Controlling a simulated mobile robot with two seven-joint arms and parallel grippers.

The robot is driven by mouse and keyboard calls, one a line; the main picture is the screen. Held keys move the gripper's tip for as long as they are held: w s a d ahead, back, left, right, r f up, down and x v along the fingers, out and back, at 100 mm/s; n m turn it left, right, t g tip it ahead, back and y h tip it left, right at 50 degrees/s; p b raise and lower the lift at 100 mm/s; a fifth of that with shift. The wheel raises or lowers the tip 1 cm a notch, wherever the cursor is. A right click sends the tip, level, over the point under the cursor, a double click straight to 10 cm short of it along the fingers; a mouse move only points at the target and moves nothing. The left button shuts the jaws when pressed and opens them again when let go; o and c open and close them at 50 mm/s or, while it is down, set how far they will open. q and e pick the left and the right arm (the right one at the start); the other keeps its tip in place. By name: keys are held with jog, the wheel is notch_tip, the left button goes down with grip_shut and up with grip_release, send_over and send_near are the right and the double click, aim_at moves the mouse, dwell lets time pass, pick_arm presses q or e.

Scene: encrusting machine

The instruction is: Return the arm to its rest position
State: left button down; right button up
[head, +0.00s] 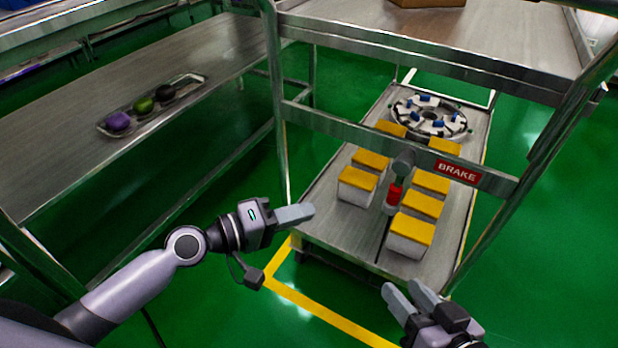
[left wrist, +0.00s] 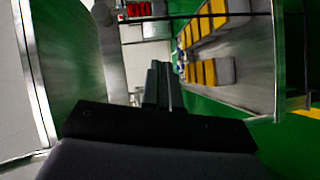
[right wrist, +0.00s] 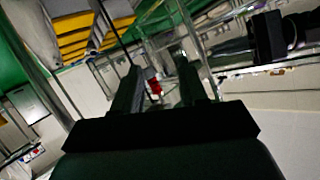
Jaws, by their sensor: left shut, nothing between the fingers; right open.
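My left gripper (head: 296,214) is shut and empty in the head view, held over the green floor in front of the cart's left front corner. Its closed fingers (left wrist: 163,87) also show in the left wrist view. My right gripper (head: 405,290) is open at the bottom of the head view, below the cart's front edge. Its parted fingers (right wrist: 157,88) show in the right wrist view with nothing between them. Neither gripper touches anything that I can see.
A steel cart (head: 341,239) carries several yellow-lidded white boxes (head: 357,184) and a round machine part (head: 430,117) on its lower shelf. A red BRAKE label (head: 457,171) is on its crossbar. A steel table (head: 60,165) at left holds a tray (head: 193,78) with three colored balls. Green floor lies between.

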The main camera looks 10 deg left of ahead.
pick_arm(q)
jog(key=s+a+f+m+t+y, duration=0.1)
jog(key=s+f+m+t+y, duration=0.15)
jog(key=s+m+y, duration=0.65)
jog(key=s+a+r+n+g+p, duration=0.1)
jog(key=s+a+r+p, duration=0.2)
jog(key=p, duration=1.2)
jog(key=s+a+r+g+y+p, duration=0.1)
jog(key=s+a+r+p, duration=0.2)
jog(key=a+r+p, duration=0.4)
notch_tip(320, 180, up, 5)
jog(key=p, duration=0.9)
jog(key=shift+s+r+n+y, duration=0.2)
jog(key=shift+n+y, duration=0.1)
jog(key=shift+n, duration=0.1)
pick_arm(e)
jog(key=s+d+r+h, duration=0.2)
jog(key=d+r, duration=0.3)
jog(key=r, duration=0.2)
jog(key=s+d+r+g+h, duration=0.1)
jog(key=s+d+r+h, duration=0.1)
jog(key=d+r, duration=0.3)
notch_tip(320, 180, up, 3)
jog(key=shift+s+r+h, duration=0.2)
jog(key=shift+s+h, duration=0.1)
jog(key=shift+d, duration=0.1)
